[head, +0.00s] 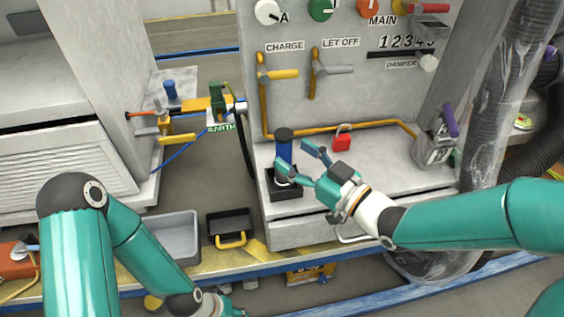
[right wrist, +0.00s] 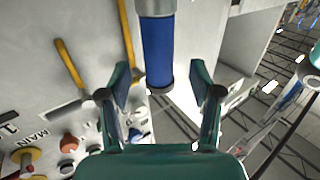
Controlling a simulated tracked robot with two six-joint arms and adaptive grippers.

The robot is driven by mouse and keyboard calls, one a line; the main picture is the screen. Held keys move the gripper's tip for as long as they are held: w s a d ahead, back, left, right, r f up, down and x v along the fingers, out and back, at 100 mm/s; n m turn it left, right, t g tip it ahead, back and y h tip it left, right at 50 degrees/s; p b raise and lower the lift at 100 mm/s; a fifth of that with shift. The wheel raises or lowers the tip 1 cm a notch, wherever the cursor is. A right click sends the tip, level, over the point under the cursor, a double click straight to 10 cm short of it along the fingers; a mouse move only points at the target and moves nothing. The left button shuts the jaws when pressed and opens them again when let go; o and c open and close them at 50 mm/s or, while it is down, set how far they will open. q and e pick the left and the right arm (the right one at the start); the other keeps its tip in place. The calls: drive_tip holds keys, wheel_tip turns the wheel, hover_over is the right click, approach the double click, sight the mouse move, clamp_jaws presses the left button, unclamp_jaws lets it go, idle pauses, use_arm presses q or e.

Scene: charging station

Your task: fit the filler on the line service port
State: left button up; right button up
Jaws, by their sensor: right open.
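The filler (head: 284,149), a blue cylinder with a dark cap, stands upright in a black holder (head: 285,190) on the grey bench. My right gripper (head: 294,163) is open at the filler's right side, its fingers pointing towards it. In the right wrist view the blue filler body (right wrist: 158,50) lies ahead between the spread fingers (right wrist: 160,88); no grip shows. The line service port may be on the brass and yellow fitting (head: 165,125) beside the EARTH label, but I cannot tell for sure. My left gripper (head: 228,309) is partly cut off at the bottom edge; its jaws are unclear.
A red padlock (head: 342,141) sits on the bench behind my right gripper. A yellow pipe (head: 375,124) runs along the panel's foot. A grey tray (head: 176,238) and a black tray with a yellow handle (head: 229,226) lie lower left. A clear wrapped column (head: 497,110) stands right.

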sight(290, 152)
drive_tip(key=x, duration=0.4)
drive_tip(key=shift+w+a+f, duration=0.1)
drive_tip(key=shift+w, duration=0.05)
drive_tip(key=shift+c, duration=0.2)
clamp_jaws()
